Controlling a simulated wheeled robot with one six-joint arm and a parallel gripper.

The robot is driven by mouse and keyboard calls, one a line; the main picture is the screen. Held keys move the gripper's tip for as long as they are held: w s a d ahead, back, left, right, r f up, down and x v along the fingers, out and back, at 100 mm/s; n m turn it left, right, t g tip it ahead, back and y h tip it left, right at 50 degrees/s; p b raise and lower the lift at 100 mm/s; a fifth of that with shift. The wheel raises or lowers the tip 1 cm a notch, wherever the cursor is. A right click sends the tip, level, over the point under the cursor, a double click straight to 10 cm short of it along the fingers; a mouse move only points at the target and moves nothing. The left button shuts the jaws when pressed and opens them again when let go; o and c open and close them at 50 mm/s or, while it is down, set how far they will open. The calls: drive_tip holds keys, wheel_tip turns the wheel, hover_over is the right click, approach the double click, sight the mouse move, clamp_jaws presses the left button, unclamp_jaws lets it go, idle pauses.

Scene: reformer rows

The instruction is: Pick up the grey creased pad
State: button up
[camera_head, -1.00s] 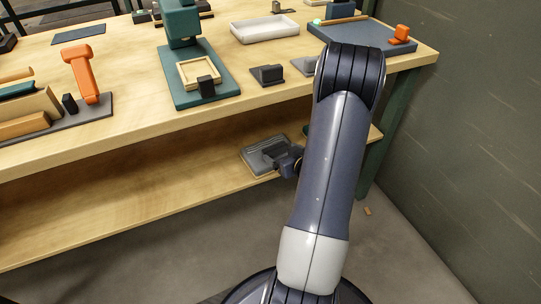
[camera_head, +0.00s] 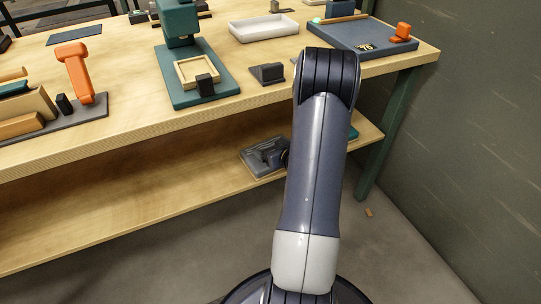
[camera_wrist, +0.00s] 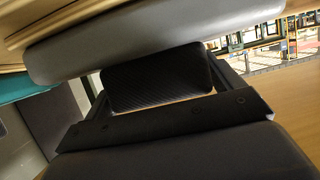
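The grey creased pad (camera_head: 250,168) lies on the lower wooden shelf of the bench, left of my arm in the head view. My gripper (camera_head: 266,154) is low over the pad and covers much of it. I cannot tell whether it touches the pad. In the wrist view, dark parts of my gripper (camera_wrist: 155,85) fill the middle, with a ribbed black face. A rounded grey slab (camera_wrist: 140,40) crosses the top; I cannot tell whether it is the pad. The finger opening is not clear in either view.
The lower shelf (camera_head: 150,200) is bare left of the pad. The benchtop (camera_head: 130,75) overhangs it, holding a green press (camera_head: 183,75), a white tray (camera_head: 263,28) and a blue-grey tray (camera_head: 370,38). A teal object (camera_head: 353,132) shows right of my arm. A wall stands right.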

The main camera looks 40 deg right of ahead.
drive_tip(key=c, duration=0.7)
